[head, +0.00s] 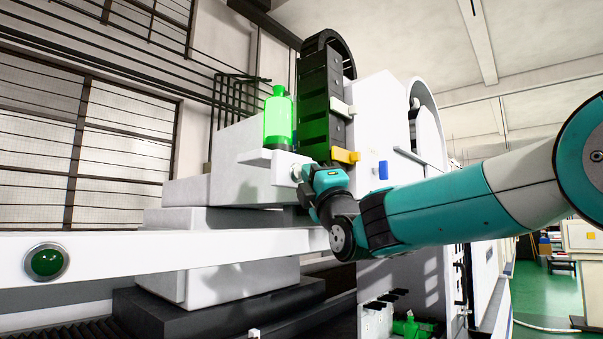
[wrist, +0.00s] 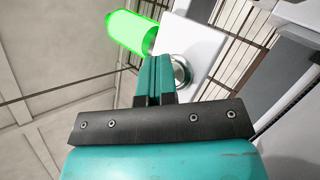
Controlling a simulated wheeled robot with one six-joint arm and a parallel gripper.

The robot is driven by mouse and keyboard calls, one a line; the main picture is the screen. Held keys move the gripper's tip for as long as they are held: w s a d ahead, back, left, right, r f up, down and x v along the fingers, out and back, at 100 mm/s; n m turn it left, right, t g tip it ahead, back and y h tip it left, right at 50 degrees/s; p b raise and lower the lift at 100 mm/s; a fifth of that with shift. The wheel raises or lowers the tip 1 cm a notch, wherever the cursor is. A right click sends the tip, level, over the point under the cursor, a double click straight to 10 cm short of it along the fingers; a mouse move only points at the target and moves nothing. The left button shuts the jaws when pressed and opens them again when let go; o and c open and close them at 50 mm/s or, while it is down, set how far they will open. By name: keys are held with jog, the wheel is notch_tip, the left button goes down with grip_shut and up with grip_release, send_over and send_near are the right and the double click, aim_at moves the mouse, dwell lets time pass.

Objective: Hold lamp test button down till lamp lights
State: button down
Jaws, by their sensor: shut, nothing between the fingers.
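A bottle-shaped lamp (head: 278,119) stands on a small white shelf and glows bright green; a green tint shows on the black panel beside it. It also glows in the wrist view (wrist: 132,33). Below it, a round button with a pale metal rim (head: 296,172) sits on a white box (head: 284,163); its rim shows in the wrist view (wrist: 183,71). My gripper (head: 303,174) is shut and empty, its tips at the button. In the wrist view the fingers (wrist: 156,64) partly cover the button; whether it is pressed in cannot be told.
A white rail (head: 150,258) with a dark green round button (head: 47,262) crosses the left front. A yellow block (head: 346,156) and a blue block (head: 383,170) stick out near my gripper. Black cable chain (head: 320,95) rises behind the lamp.

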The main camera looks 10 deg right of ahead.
jog(key=shift+s+d+b, duration=0.5)
jog(key=shift+s+b, duration=0.2)
jog(key=shift+b, duration=0.15)
jog(key=s+d+b, duration=0.1)
jog(key=s+b, duration=0.1)
jog(key=s+d+b, duration=0.2)
jog(key=shift+s, duration=0.1)
dwell(0.6)
